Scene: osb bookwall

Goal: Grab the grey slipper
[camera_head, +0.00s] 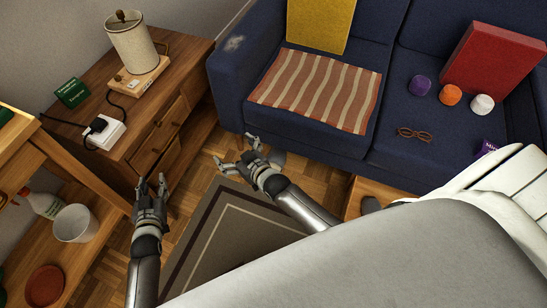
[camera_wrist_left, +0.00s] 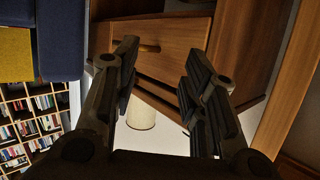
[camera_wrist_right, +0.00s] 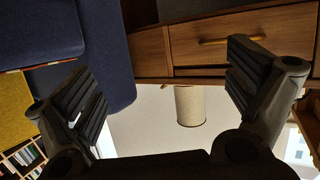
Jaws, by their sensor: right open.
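No slipper can be made out for certain. In the head view a small grey shape (camera_head: 277,157) shows at the foot of the sofa, partly hidden behind my right gripper (camera_head: 235,152); it may be the grey slipper. A second dark grey shape (camera_head: 371,204) shows by a wooden surface, mostly cut off by my own body. My right gripper is open and empty above the floor between sofa and cabinet. My left gripper (camera_head: 151,183) is open and empty, in front of the cabinet. Neither wrist view shows a slipper.
A blue sofa (camera_head: 300,145) with a striped blanket (camera_head: 317,90) stands behind my right gripper. A wooden cabinet (camera_head: 170,75) with a lamp (camera_head: 132,42) is at the back left. A shelf (camera_head: 95,240) stands left. A bordered rug (camera_head: 230,235) lies on the parquet.

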